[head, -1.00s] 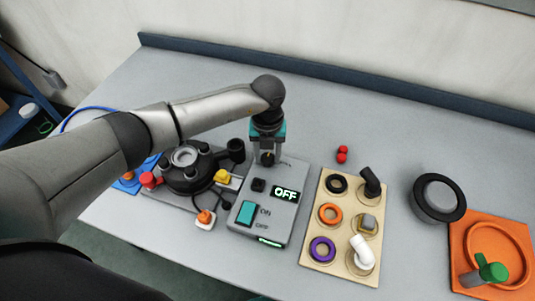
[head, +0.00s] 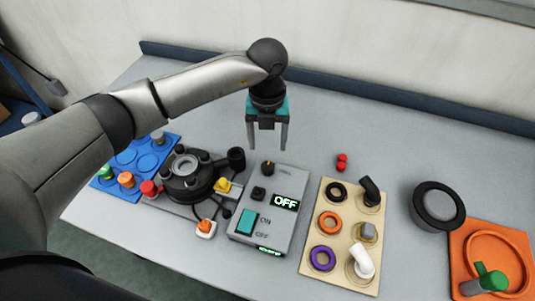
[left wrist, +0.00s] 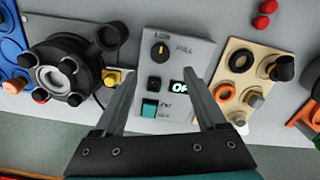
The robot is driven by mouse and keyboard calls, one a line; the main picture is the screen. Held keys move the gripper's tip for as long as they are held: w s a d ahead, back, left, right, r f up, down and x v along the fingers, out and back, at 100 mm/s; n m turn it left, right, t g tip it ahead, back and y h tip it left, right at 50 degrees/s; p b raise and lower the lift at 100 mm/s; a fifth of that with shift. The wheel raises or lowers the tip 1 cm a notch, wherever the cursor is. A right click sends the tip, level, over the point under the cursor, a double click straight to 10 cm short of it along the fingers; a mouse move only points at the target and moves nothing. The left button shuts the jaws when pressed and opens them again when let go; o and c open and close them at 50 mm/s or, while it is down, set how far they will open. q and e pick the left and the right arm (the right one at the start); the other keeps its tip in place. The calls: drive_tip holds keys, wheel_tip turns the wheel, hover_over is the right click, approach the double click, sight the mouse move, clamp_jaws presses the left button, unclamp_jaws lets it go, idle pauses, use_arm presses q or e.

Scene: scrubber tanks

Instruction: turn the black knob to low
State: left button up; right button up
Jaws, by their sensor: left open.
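The black knob (head: 268,168) sits at the top of the grey control box (head: 295,212). In the left wrist view the knob (left wrist: 159,51) has a yellow pointer mark, with "LOW" lettering above it to the left and "FULL" to the right; the pointer looks roughly upright. The box's display (head: 285,202) reads OFF, and a teal rocker switch (head: 247,221) is below it. My left gripper (head: 267,148) is open and empty above and behind the knob, apart from it. Its fingers also show in the left wrist view (left wrist: 158,88). My right gripper is not in view.
A black round pump-like unit (head: 187,178) and a blue tray (head: 135,160) stand left of the box. A beige board (head: 345,228) with rings and fittings stands right. Two red balls (head: 342,162), a black-rimmed disc (head: 438,204) and an orange tray (head: 462,240) lie farther right. The back table is clear.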

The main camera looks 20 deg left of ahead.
use_arm(q)
wheel_tip(320, 180, up, 6)
drive_tip(key=shift+f, duration=0.15)
drive_tip(key=shift+f, duration=0.1)
idle(0.5)
